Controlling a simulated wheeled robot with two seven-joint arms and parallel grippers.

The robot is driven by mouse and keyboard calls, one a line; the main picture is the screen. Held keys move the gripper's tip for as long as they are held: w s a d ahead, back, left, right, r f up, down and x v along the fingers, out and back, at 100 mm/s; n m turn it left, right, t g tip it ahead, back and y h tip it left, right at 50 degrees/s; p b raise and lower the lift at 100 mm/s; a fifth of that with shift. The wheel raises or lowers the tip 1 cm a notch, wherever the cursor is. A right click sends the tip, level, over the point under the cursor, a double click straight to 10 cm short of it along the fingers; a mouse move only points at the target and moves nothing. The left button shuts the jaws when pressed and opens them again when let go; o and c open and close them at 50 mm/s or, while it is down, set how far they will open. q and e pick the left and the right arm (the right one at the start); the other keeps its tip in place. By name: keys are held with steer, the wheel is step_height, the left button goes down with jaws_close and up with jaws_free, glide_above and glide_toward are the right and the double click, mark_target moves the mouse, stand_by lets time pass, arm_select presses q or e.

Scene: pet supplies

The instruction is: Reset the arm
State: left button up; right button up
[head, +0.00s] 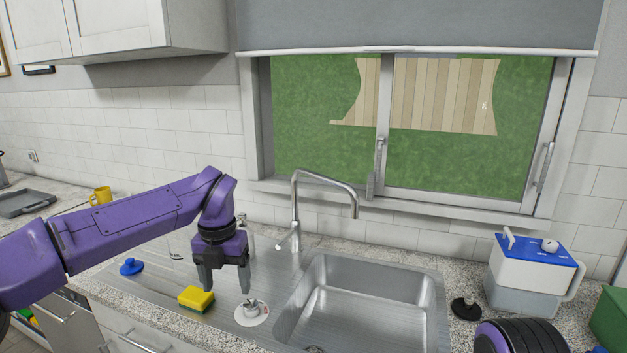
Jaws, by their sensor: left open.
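My left arm is purple and reaches in from the left. Its gripper (224,283) points down over the metal drainboard, with two dark fingers apart and nothing seen between them. A white round item with an upright stub (251,313) is just right of and below the fingers in the picture. A yellow and green sponge (197,299) lies just left of and below them. I cannot tell whether the fingers touch anything. A purple and black part of my right arm (518,337) shows at the bottom right; its gripper is out of view.
The steel sink (365,302) and tall faucet (296,215) are right of the gripper. A blue item (131,267) lies left on the drainboard. A black stopper-like item (465,309) and white-and-blue container (523,276) stand right. A yellow mug (100,196) and grey tray (24,203) are far left.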

arm_select(q)
steer(key=s+a+f+m+t+y+b, duration=0.25)
steer(key=s+f+m, duration=0.2)
steer(key=f, duration=0.85)
steer(key=s+a+f+m+t+y+b, duration=0.15)
steer(key=s+a+f+m+y, duration=0.35)
steer(key=f, duration=0.7)
steer(key=s+a+f+m+t+b, duration=0.1)
steer(key=s+f+m+t+b, duration=0.15)
steer(key=f+m, duration=0.75)
steer(key=s+a+f+m+g+h+b, duration=0.1)
steer(key=s+a+f+m+h, duration=0.1)
steer(key=s+f+m, duration=0.2)
steer(key=s+a+f+m+g+h+b, duration=0.2)
steer(key=s+f+m, duration=0.3)
steer(key=s, duration=1.6)
step_height(320, 180, down, 5)
steer(key=shift+a+f, duration=0.1)
steer(key=shift+a, duration=0.1)
arm_select(e)
step_height(320, 180, down, 10)
steer(key=shift+a, duration=0.15)
